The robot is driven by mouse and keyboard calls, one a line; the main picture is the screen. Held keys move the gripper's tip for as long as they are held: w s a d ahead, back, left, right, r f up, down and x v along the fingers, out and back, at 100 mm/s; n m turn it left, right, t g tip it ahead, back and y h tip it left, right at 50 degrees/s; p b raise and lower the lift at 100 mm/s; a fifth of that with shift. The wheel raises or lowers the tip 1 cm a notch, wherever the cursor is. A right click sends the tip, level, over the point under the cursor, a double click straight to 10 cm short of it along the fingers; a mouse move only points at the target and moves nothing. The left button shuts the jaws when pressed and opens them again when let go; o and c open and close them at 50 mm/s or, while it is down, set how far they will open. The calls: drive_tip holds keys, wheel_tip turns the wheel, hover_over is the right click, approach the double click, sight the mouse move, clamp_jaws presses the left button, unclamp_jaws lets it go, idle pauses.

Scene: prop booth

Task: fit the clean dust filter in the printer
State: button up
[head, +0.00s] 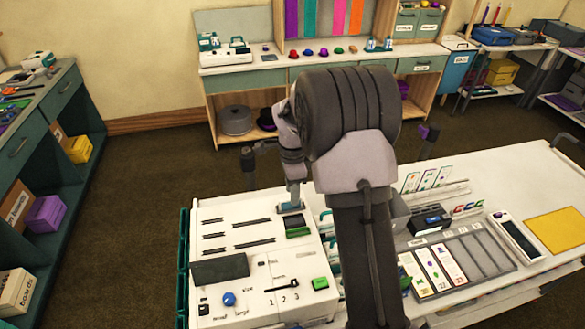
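A white machine with slots (235,215) stands at the front left of the white worktop; it may be the printer, but I cannot tell. It has a dark flat panel (220,268), a blue knob (229,299), a slider marked 1 2 3 and a green button (320,283). A green and black part (298,228) sits at its upper right. My gripper (290,205) points down at the machine's back right edge, just behind that part. A small blue-grey piece shows at its tip; I cannot tell whether it is held. I cannot identify the clean dust filter. My arm hides the worktop's middle.
A grey tray (490,257) with several cards, a small black and blue device (430,221), a white handheld device (515,236) and a yellow sheet (555,232) lie on the right of the worktop. A bench (420,58) stands behind, shelves at left. Brown floor lies between.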

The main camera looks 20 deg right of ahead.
wheel_tip(320, 180, up, 14)
drive_tip(key=p, duration=0.2)
drive_tip(key=shift+r, duration=0.15)
idle(0.5)
